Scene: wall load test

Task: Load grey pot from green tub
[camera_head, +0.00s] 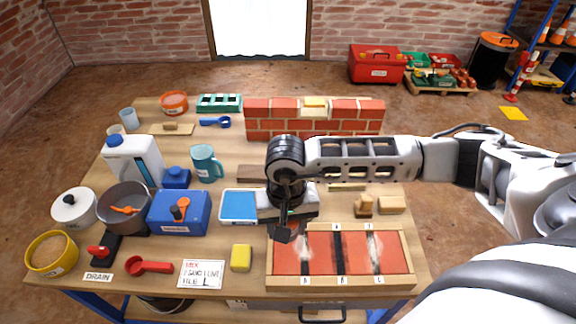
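A grey metal pot (118,224) stands at the left of the table with an orange-handled tool (125,210) lying in or across it. No thing is clearly the green tub; a teal-green holder with several openings (219,98) stands at the back of the table, and green bins (415,58) are on the floor beyond. My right gripper (284,234) points down above the far-left edge of the wooden tray with red panels (340,285). Its fingers are dark and small, so whether it is open is unclear. My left gripper is out of view.
A blue box (170,222), a white jug (128,160) and a yellow bowl (50,266) crowd around the pot. A brick wall (315,127) blocks the back middle. A yellow sponge (241,258) lies in front.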

